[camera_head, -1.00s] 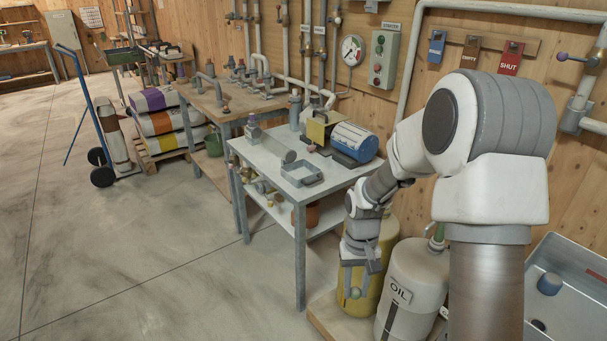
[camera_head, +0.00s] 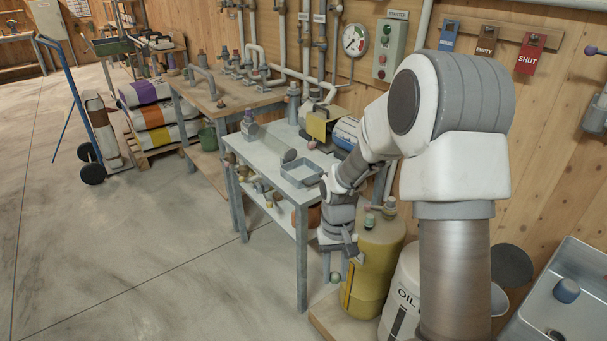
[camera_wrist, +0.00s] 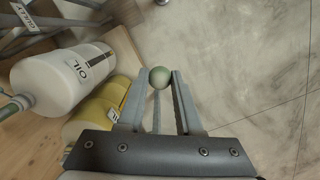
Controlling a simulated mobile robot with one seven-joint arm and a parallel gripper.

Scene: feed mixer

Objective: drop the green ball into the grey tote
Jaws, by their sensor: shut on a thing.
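The small green ball (camera_wrist: 159,77) is pinched between the fingertips of my gripper (camera_wrist: 160,84) in the wrist view. In the head view my gripper (camera_head: 336,266) points down, with the ball (camera_head: 335,277) at its tips, above the floor and left of the yellow drum. A small grey open-topped box (camera_head: 299,180), which looks like the grey tote, sits on the front right part of the pale table. My gripper hangs lower than the tabletop, to the right of the table's front leg. The tote does not show in the wrist view.
The pale table (camera_head: 254,150) also bears a metal scoop-like piece and a yellow machine (camera_head: 318,124). The yellow drum (camera_head: 378,262) and white oil drum (camera_head: 402,297) stand close right of my gripper. A steel basin (camera_head: 590,268) is far right.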

